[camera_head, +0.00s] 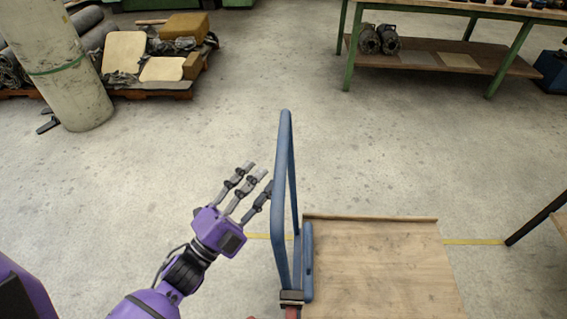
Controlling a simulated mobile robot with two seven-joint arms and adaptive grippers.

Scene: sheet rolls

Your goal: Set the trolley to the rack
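The trolley has a flat wooden deck (385,270) and an upright blue tubular handle (283,190) at the deck's left side. It stands at the bottom centre, and its near part is cut off by the picture's edge. My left gripper (258,176) is just left of the handle, with its fingers straight, spread and empty. The fingertips come close to the blue tube; I cannot tell whether they touch it. My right gripper is not in view. I cannot make out for certain which thing is the rack.
A green-legged bench (440,60) with a lower shelf stands at the back right. A pallet of cushions and rolls (160,65) and a pale column (62,75) are at the back left. A dark slanted leg (535,218) is at right. The concrete floor between is clear.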

